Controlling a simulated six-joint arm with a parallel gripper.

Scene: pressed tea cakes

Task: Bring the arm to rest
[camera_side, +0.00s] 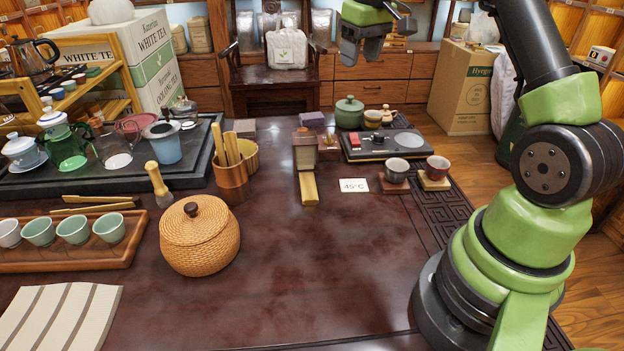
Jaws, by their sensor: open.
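My gripper (361,55) is at the top of the view, right of centre, raised above the far part of the dark table (330,255). Its fingers point down and are apart, with nothing seen between them. The upper part of my arm goes out of the picture at the top. My green and dark grey arm stands at the right edge of the table. No pressed tea cake is plain to see.
A lidded woven basket (200,238) stands left of centre. A tray of cups (70,258) and a striped cloth (62,312) lie left. The front middle of the table is clear.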

